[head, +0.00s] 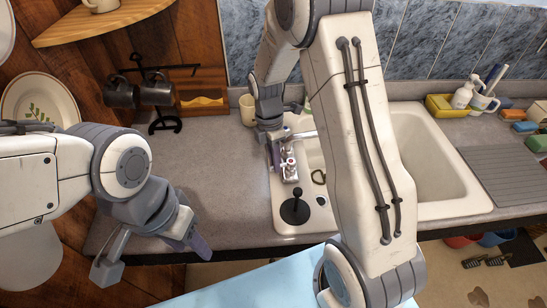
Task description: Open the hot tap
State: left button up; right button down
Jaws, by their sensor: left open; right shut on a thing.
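The tap (290,172) stands on the left rim of the white sink (440,165). It is chrome, and a small reddish mark shows on its near handle. My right gripper (276,152) reaches down from behind and is shut on part of the tap. Its fingers hide what they hold, so I cannot tell which handle it is. The spout (305,134) points right over the basin. My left gripper (150,256) is open and empty, over the front edge of the counter on the left.
A black plunger-like object (295,209) stands on the sink's near left corner. A beige cup (249,109) is behind my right gripper. Dark mugs (157,90) hang on a rack at left. A yellow caddy (440,105) is back right. The grey counter (215,165) between is clear.

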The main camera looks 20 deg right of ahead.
jog(key=shift+s+d+r+n+h+p, duration=0.1)
jog(key=shift+s+n+h+p, duration=0.25)
jog(key=shift+n, duration=0.65)
jog(key=shift+s+d+n+h+p, duration=0.15)
jog(key=shift+s+n, duration=0.25)
jog(key=shift+n, duration=0.6)
jog(key=c, duration=0.9)
grip_release()
jog(key=shift+o, duration=0.2)
jog(key=shift+s+a, duration=0.1)
jog(key=d+b+v, duration=0.1)
jog(key=b+v, duration=0.1)
jog(key=v, duration=0.8)
jog(key=shift+a+r, duration=0.2)
jog(key=shift+a, duration=0.25)
